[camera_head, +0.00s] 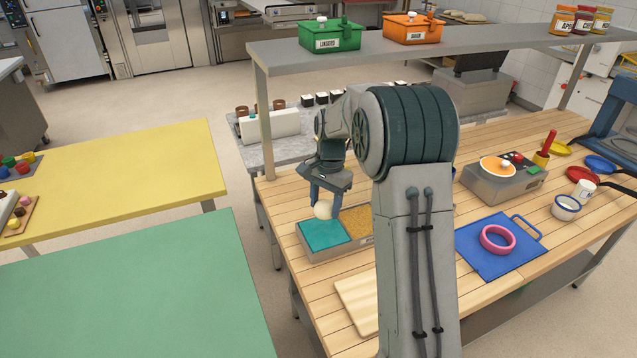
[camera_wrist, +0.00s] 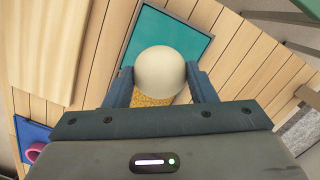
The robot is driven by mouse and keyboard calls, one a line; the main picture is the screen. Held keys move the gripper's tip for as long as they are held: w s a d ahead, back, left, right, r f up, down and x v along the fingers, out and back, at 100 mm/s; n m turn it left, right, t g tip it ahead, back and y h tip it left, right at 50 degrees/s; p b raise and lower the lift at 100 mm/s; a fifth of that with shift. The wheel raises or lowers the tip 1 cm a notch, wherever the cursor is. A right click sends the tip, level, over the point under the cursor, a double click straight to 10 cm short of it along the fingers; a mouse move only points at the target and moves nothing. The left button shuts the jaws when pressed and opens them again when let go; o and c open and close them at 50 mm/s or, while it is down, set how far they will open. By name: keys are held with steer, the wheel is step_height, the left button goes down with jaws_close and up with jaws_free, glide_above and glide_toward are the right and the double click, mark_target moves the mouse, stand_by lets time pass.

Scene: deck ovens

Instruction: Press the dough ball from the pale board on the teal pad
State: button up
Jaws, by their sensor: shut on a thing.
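My gripper (camera_head: 326,200) is shut on a cream dough ball (camera_head: 323,209). The ball sits between the two fingers in the wrist view (camera_wrist: 160,72). It is held at or just above the tray, near the teal pad (camera_head: 322,236). Whether the ball touches anything I cannot tell. The teal pad fills one half of a grey tray and shows beyond the ball in the wrist view (camera_wrist: 190,42). The other half holds a yellow-brown grainy surface (camera_head: 358,219). The pale board (camera_head: 356,302) lies on the wooden table, partly hidden by my arm, and its visible part is bare.
A blue board (camera_head: 480,259) with a pink ring (camera_head: 497,238) lies right of my arm. A grey scale-like box (camera_head: 503,180) stands farther back. A shelf (camera_head: 440,45) with a green box (camera_head: 331,36) and an orange box (camera_head: 411,29) spans above the table's back.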

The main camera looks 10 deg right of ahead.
mark_target(323, 232)
steer(key=shift+w, duration=0.4)
steer(key=shift+s+f+b, duration=0.15)
steer(key=shift+f+b, duration=0.3)
steer(key=shift+f, duration=0.05)
steer(key=shift+f+b, duration=1.7)
steer(key=shift+f, duration=0.75)
steer(key=shift+f, duration=0.55)
steer(key=shift+r, duration=0.1)
steer(key=shift+r+p, duration=2.65)
steer(key=shift+r, duration=1.35)
steer(key=shift+d, duration=0.1)
